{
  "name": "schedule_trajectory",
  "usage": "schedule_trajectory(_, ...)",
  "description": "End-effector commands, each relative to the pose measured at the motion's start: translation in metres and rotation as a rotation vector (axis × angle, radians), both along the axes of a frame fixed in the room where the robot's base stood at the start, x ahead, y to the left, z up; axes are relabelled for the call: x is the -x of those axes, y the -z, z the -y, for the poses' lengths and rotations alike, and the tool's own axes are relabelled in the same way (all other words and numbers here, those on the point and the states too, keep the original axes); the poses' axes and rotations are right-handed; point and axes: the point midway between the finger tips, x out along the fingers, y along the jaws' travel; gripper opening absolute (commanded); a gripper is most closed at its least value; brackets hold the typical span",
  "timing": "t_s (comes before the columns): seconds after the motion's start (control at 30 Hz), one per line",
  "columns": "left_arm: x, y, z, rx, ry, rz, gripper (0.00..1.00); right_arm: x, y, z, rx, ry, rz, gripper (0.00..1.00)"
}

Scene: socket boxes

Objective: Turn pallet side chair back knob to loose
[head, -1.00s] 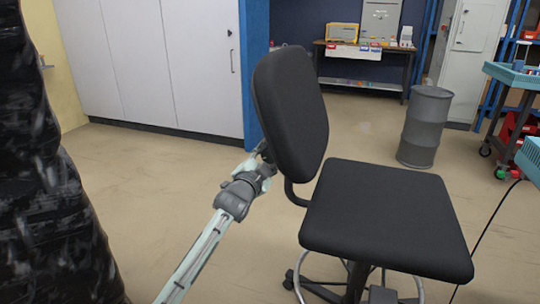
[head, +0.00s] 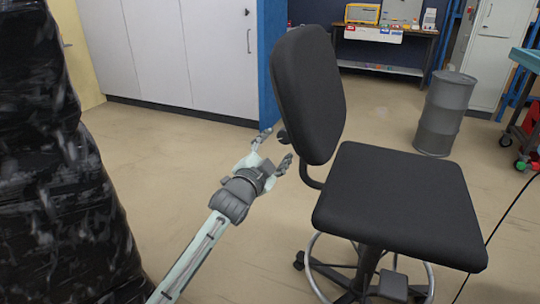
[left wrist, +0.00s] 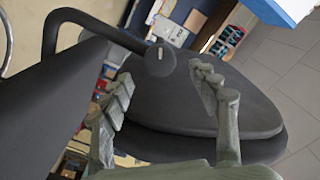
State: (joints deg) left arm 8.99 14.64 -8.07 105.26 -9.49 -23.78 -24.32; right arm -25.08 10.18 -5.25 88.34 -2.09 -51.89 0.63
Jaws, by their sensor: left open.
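The black office chair has an upright backrest (head: 310,90) and a flat seat (head: 400,200). Its back knob (left wrist: 160,60) is a round dark knob with a small light mark, on the curved bar behind the backrest in the left wrist view. In the head view a small dark part at the backrest's rear edge (head: 283,137) seems to be the knob. My left gripper (head: 277,148) is open and empty just behind the backrest, fingers pointing at the knob. In the left wrist view the knob appears between the spread fingers (left wrist: 162,75), apparently beyond their tips. My right gripper is not in view.
A pallet load wrapped in black film (head: 60,180) stands at the left. A grey drum (head: 444,115) stands behind the chair to the right, with a workbench (head: 390,50) at the back. White cabinets (head: 170,50) line the wall. The floor left of the chair is clear.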

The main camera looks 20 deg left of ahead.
Motion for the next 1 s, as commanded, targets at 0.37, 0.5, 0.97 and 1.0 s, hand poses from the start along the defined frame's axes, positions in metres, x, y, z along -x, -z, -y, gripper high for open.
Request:
schedule_trajectory(0.37,0.047,0.0,-0.002,-0.001,-0.001,-0.001,0.61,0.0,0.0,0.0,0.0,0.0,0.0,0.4)
schedule_trajectory(0.5,0.048,0.0,-0.002,-0.001,-0.001,-0.001,0.61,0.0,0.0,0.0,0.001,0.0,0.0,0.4)
schedule_trajectory(0.97,0.05,0.024,-0.005,0.02,-0.012,-0.052,0.61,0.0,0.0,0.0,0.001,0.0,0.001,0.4)
schedule_trajectory(1.0,0.052,0.041,-0.007,0.034,-0.019,-0.089,0.61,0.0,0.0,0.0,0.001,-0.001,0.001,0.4)
